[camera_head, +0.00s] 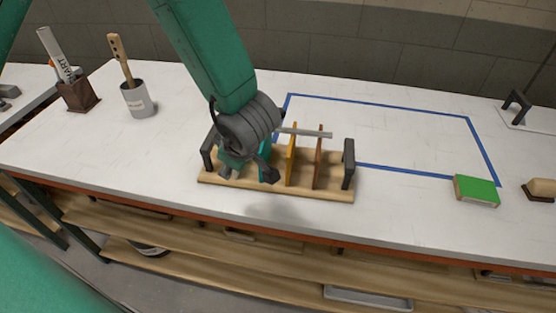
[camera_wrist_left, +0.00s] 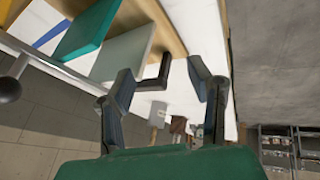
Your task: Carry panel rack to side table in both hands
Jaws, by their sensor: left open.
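The panel rack (camera_head: 330,194) is a pale wooden base standing on the white worktable. It holds upright panels, including a teal one (camera_wrist_left: 88,30), a yellow one (camera_head: 291,155), a red-brown one (camera_head: 318,170) and a grey one (camera_wrist_left: 122,52). It has a black handle at its left end (camera_head: 207,152) and another at its right end (camera_head: 348,164). My left gripper (camera_head: 247,172) is over the rack's left part and hides some of it. In the left wrist view its fingers (camera_wrist_left: 160,72) are apart, with a black handle (camera_wrist_left: 154,76) showing beyond the gap. My right gripper is not in view.
A blue tape outline (camera_head: 380,102) marks the worktable behind the rack. A grey cup (camera_head: 138,100) and a brown holder (camera_head: 77,95) stand at left, a green block (camera_head: 476,190) at right. Another table (camera_head: 22,92) shows at far left. Wooden shelves (camera_head: 180,260) lie below.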

